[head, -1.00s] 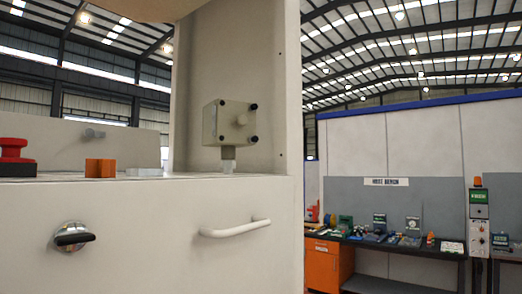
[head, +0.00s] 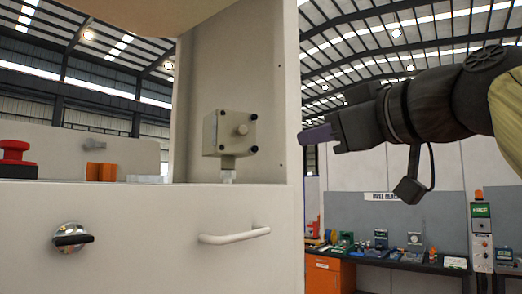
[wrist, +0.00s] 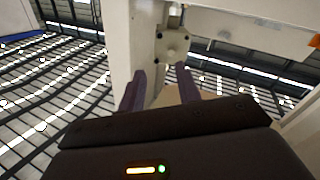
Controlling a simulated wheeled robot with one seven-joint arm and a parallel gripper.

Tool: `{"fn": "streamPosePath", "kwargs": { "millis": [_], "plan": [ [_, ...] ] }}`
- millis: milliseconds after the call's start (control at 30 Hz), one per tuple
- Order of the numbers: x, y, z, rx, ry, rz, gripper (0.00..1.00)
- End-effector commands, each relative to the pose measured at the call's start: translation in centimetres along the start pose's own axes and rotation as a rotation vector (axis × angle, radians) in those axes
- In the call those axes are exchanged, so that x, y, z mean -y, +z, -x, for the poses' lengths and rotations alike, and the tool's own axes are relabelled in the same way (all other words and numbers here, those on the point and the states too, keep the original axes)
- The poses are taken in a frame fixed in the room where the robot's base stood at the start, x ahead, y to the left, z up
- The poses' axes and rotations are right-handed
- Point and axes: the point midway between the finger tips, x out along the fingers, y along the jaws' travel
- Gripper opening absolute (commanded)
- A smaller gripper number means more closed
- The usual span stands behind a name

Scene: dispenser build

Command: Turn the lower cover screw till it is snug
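How far the lower screw stands out is too small to tell.
A white handle (head: 236,237) and a black-and-chrome knob (head: 73,237) sit on the machine front. A red button (head: 15,152) and an orange block (head: 101,172) are on the ledge at left. A tall panel rises behind the box. A workbench stands far right.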

Motion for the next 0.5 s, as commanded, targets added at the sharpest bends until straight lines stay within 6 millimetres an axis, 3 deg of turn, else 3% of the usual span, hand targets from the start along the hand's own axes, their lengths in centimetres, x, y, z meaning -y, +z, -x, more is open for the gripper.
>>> {"fn": "streamPosePath", "kwargs": {
  "millis": [267,500],
  "plan": [
    [-0.1,0.0,-0.5,0.002,0.002,-0.003,0.34],
    [-0.2,-0.1,-3.5,0.004,0.001,-0.006,0.34]
  ]
}}
